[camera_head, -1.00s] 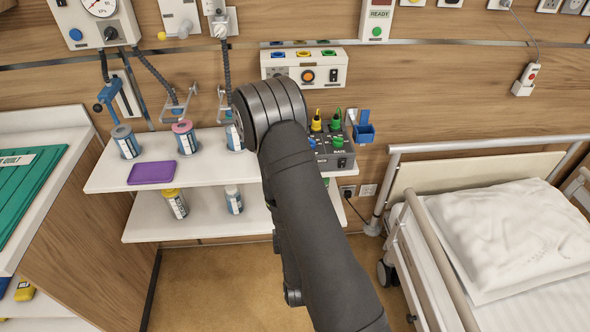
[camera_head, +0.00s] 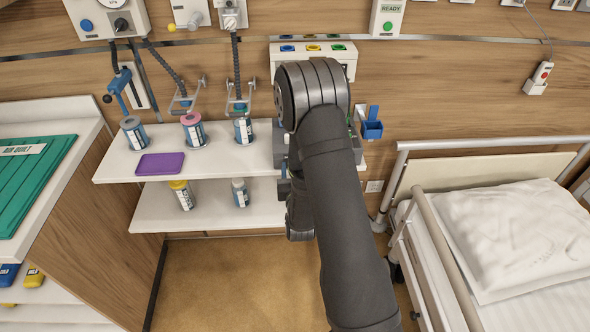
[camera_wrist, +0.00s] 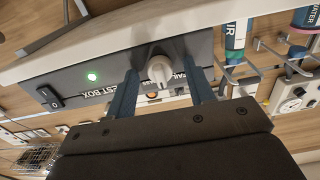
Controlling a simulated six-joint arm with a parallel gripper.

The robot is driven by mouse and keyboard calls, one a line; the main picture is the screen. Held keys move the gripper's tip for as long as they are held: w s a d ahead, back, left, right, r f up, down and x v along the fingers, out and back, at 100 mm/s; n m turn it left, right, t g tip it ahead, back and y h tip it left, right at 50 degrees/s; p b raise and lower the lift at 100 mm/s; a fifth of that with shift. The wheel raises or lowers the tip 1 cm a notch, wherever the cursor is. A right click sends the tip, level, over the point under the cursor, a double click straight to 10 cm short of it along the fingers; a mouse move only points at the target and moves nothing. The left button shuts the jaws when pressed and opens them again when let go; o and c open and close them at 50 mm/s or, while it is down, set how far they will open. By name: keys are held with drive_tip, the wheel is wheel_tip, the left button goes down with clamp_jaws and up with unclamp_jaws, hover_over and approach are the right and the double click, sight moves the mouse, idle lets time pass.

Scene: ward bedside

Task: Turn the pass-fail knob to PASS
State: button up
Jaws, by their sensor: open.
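In the wrist view, the pale knob (camera_wrist: 160,70) stands out from the front of a dark grey test box (camera_wrist: 118,79). My gripper (camera_wrist: 162,86) is open, with one blue finger on each side of the knob. Small gaps seem to show between fingers and knob; I cannot tell whether either touches. Part of the word FAIL shows beside the right finger; a PASS label is not readable, and the knob's pointing direction is unclear. In the head view my arm hides the gripper, the knob and most of the box.
The box front carries a lit green lamp (camera_wrist: 92,77) and a black rocker switch (camera_wrist: 49,98). In the head view, several canisters and a purple pad (camera_head: 161,163) stand left on the shelf (camera_head: 122,166). The bed rail (camera_head: 440,250) is close on the right.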

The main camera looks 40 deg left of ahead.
drive_tip(key=c, duration=1)
drive_tip(key=shift+m, duration=4.2)
